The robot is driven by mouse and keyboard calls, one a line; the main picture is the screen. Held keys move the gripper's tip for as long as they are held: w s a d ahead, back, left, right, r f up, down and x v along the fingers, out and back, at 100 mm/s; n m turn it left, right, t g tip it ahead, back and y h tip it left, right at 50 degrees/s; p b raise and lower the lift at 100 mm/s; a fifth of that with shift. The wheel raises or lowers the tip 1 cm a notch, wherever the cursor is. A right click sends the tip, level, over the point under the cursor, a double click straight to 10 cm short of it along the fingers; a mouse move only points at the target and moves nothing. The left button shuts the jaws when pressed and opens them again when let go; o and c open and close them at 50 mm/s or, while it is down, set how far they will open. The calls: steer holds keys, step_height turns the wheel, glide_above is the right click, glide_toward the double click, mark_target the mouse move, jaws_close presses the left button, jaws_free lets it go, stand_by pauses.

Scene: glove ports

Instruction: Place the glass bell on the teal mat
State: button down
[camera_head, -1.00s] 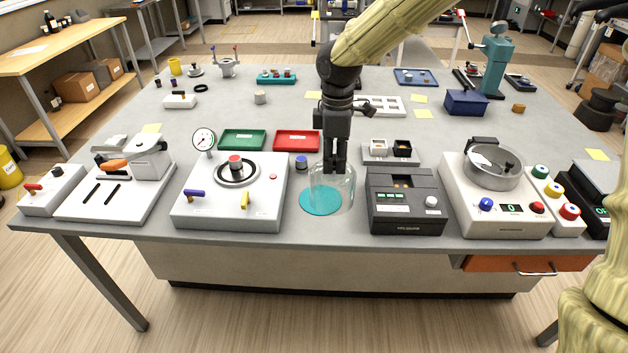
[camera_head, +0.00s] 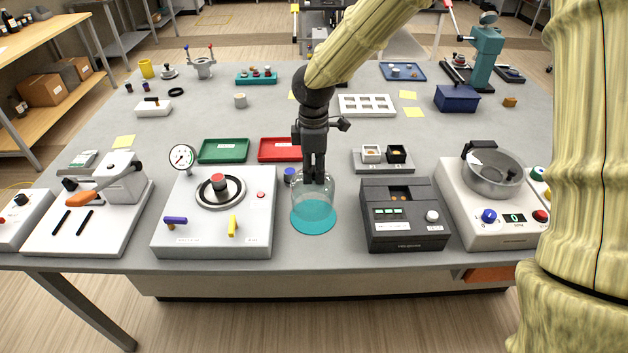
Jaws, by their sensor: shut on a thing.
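The glass bell (camera_head: 312,197) is a clear, see-through dome, upright, at the front middle of the bench. My gripper (camera_head: 315,180) points straight down from above and is shut on the top of the bell. The teal mat (camera_head: 313,222) is a flat round disc directly below the bell and shows through the glass. The bell appears over the mat, a little toward its back. I cannot tell whether its rim touches the mat or hangs slightly above it.
A white console (camera_head: 218,215) with a red-topped plunger stands left of the mat. A dark grey device (camera_head: 404,215) stands to its right. A red tray (camera_head: 283,150) and a small blue-topped jar (camera_head: 290,176) lie close behind. The bench front edge is near.

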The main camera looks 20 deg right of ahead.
mark_target(314, 182)
steer(key=shift+w+f, duration=0.55)
steer(key=shift+f, duration=0.1)
steer(key=shift+w+d+f, duration=0.1)
steer(key=shift+f, duration=0.25)
steer(key=shift+s+f+p, duration=0.6)
steer(key=shift+s+f, duration=0.1)
steer(key=shift+f, duration=0.25)
steer(key=shift+w+f, duration=0.4)
steer(key=shift+s, duration=0.25)
steer(key=c, duration=1.2)
jaws_free()
steer(key=shift+w+f, duration=0.15)
step_height(314, 182, up, 12)
steer(key=b, duration=0.2)
steer(key=shift+r+b, duration=0.25)
steer(key=shift+b, duration=0.15)
